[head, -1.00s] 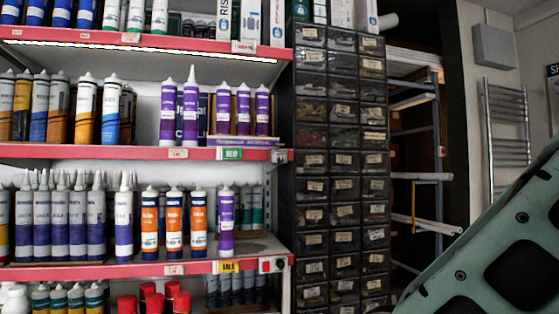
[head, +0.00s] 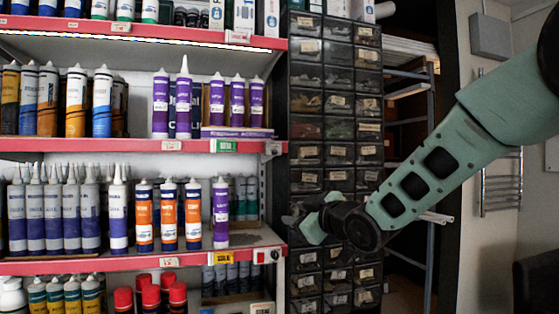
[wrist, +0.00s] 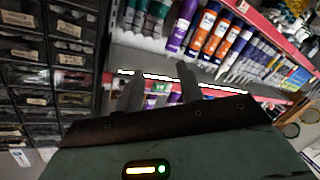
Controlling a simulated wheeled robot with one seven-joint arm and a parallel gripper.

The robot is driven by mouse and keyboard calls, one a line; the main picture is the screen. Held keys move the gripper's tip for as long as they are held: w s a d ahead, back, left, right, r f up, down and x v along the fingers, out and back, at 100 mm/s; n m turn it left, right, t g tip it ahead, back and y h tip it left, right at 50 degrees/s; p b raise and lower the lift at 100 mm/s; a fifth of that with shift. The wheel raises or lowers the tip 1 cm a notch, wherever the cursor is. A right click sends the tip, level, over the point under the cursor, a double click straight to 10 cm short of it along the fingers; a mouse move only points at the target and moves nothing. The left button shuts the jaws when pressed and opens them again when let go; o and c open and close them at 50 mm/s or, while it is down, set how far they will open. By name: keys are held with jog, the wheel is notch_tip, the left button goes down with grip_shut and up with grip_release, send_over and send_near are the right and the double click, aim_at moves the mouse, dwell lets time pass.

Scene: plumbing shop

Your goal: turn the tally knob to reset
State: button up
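A small white unit with a dark knob and a red spot, which looks like the tally knob (head: 266,256), sits at the right end of the lower red shelf edge (head: 130,264) in the head view. The knob's setting is too small to read. My gripper (head: 292,216) is up and right of it, apart from it, in front of the drawer cabinet. In the wrist view the two fingers of my gripper (wrist: 161,84) stand apart with nothing between them. I cannot make out the knob in the wrist view.
Purple and orange cartridges (head: 193,214) stand on the shelf left of the knob. A dark drawer cabinet (head: 308,76) stands right of the shelves, behind my gripper. Red-capped cans (head: 151,296) stand below the lower shelf edge.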

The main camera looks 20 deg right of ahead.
jog(key=w+d+r+n+t+y, duration=0.1)
jog(key=w+d+r+n+t, duration=0.25)
jog(key=d+r, duration=0.4)
jog(key=p, duration=0.7)
send_near(276, 153)
jog(key=shift+t+y, duration=0.25)
jog(key=shift+y, duration=0.05)
jog(key=x, duration=0.6)
jog(key=shift+w, duration=0.2)
jog(key=shift+w+a, duration=0.25)
jog(key=shift+w, duration=0.45)
grip_shut()
